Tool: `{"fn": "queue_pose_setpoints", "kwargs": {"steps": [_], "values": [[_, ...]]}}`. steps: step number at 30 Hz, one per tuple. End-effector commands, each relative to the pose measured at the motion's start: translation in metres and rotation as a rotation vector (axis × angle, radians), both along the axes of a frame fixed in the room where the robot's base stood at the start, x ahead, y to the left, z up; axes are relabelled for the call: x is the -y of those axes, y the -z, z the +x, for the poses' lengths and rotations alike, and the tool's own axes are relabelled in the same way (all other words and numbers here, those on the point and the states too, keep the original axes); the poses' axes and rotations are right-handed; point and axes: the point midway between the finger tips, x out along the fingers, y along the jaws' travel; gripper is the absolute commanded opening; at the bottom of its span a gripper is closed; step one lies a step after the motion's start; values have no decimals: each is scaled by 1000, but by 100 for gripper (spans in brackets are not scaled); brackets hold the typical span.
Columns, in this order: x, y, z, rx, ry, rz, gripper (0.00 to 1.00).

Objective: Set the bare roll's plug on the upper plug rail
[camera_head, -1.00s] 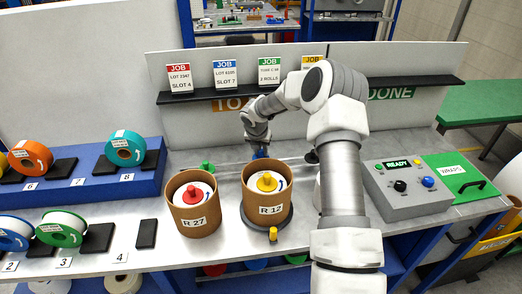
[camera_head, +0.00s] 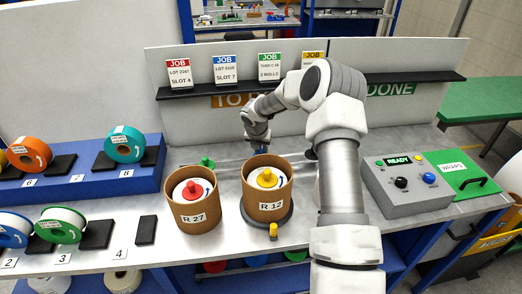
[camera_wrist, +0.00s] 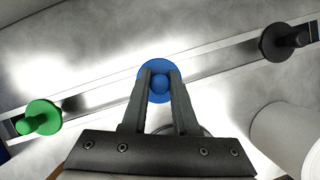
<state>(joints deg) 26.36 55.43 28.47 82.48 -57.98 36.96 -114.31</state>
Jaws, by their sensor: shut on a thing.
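My gripper (camera_wrist: 160,83) points down with its fingers shut on the knob of a blue plug (camera_wrist: 149,68). In the wrist view the plug's round flange is over the metal plug rail (camera_wrist: 215,62). I cannot tell whether it rests on the rail or hangs just above it. A green plug (camera_wrist: 42,117) sits at the rail's left end; it also shows in the head view (camera_head: 206,162). In the head view my arm hides much of the area by the rail.
Two brown tubs, R 27 (camera_head: 192,217) and R 12 (camera_head: 267,211), stand in front of the rail. A grey control box (camera_head: 408,190) stands right. A job-card shelf (camera_head: 200,91) runs behind.

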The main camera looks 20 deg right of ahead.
Motion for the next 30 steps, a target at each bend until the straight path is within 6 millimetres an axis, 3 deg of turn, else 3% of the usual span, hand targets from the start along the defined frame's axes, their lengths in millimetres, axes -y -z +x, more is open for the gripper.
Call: {"fn": "queue_pose_setpoints", "kwargs": {"steps": [29, 30], "values": [[0, 12, 0, 0, 0, 0, 0], [0, 12, 0, 0, 0, 0, 33]]}}
